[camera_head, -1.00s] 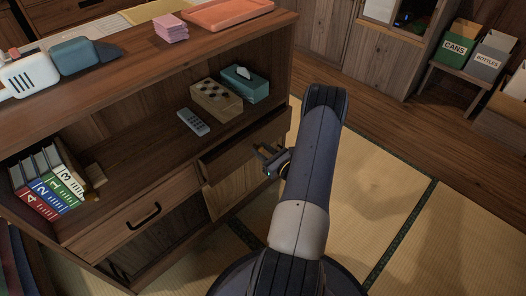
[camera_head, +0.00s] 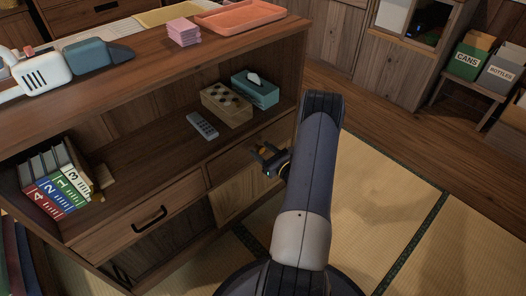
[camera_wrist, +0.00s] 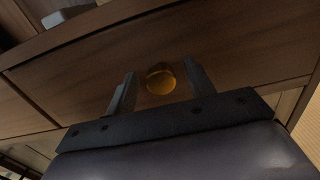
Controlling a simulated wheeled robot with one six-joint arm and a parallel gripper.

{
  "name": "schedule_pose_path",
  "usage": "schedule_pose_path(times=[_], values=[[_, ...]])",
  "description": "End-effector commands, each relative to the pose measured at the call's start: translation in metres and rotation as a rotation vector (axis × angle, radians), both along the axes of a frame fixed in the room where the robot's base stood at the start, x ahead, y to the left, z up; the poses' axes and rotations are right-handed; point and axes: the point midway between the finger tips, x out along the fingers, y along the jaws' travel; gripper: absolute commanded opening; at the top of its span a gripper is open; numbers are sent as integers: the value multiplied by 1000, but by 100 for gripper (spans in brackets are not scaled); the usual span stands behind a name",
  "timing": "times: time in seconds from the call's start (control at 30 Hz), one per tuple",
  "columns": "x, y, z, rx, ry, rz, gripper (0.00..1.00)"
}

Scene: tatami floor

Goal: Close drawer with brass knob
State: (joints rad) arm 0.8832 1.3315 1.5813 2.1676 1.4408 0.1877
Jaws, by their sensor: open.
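The drawer with the brass knob (camera_head: 231,161) is on the right side of the wooden cabinet, and its front now looks about flush with the neighbouring drawer. In the wrist view the drawer front (camera_wrist: 75,85) fills much of the picture, and the round brass knob (camera_wrist: 160,80) sits between my two fingers. My gripper (camera_wrist: 160,88) is open around the knob, with a gap on each side. In the head view my gripper (camera_head: 262,155) is at the drawer front, and the knob is mostly hidden by it.
The neighbouring drawer (camera_head: 130,222) has a black bar handle. The open shelf above holds a remote (camera_head: 202,126), a patterned box (camera_head: 227,104), a tissue box (camera_head: 256,90) and numbered binders (camera_head: 55,190). Tatami floor (camera_head: 385,190) is clear to the right.

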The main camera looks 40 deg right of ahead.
Motion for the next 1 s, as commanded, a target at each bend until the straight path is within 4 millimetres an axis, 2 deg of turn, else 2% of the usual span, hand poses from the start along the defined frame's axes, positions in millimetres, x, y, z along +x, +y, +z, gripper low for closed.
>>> schedule_pose_path(times=[0.17, 0.5, 0.63, 0.8, 1.0], values=[[-10, -1, 0, 2, 1, -3, 51], [-74, -7, 1, 3, 1, -5, 51], [-92, -8, 1, 2, 1, -3, 51], [-105, -9, 0, 1, 0, -1, 51], [-107, -8, 0, 0, 0, 1, 51]])
